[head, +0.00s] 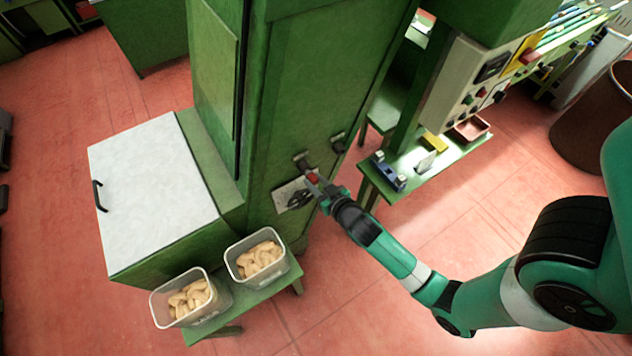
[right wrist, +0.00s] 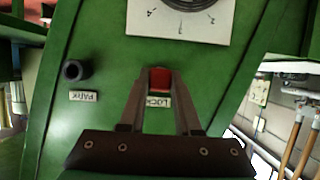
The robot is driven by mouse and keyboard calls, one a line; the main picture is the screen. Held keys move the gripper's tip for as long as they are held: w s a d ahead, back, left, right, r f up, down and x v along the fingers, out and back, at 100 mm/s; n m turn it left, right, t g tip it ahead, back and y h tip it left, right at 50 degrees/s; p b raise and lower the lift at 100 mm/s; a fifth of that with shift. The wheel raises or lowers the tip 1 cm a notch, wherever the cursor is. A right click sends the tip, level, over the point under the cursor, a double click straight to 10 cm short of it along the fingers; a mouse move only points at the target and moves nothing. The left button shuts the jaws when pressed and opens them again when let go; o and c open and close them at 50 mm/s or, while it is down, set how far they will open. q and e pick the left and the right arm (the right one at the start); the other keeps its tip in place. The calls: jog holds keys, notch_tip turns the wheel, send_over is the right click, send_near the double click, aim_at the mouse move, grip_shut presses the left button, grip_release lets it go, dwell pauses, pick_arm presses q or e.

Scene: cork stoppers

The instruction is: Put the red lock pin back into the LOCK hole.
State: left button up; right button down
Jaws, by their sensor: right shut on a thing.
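The red lock pin (head: 313,177) is held between the fingertips of my right gripper (head: 317,181), in front of the green machine's face. In the right wrist view my right gripper (right wrist: 158,82) is shut on the pin's red end (right wrist: 159,79). The pin lines up with the LOCK label (right wrist: 158,101), which reads upside down and is partly covered by the fingers. The LOCK hole is hidden behind the pin, so I cannot tell whether the pin is in it. A dark round PARK socket (right wrist: 75,70) is to the left, above its PARK label (right wrist: 84,96). My left gripper is out of view.
A white dial plate (head: 293,196) with a black handwheel is close beside the gripper. Two bins of corks (head: 258,258) (head: 188,300) stand on a low green bench. A green side shelf (head: 440,160) with small items and a control box (head: 470,90) is to the right.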

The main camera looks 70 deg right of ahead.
jog(key=shift+w+d, duration=0.25)
jog(key=shift+w, duration=0.1)
jog(key=c, duration=0.5)
grip_release()
jog(key=shift+s, duration=0.1)
jog(key=v, duration=1.1)
jog(key=shift+s+a, duration=0.2)
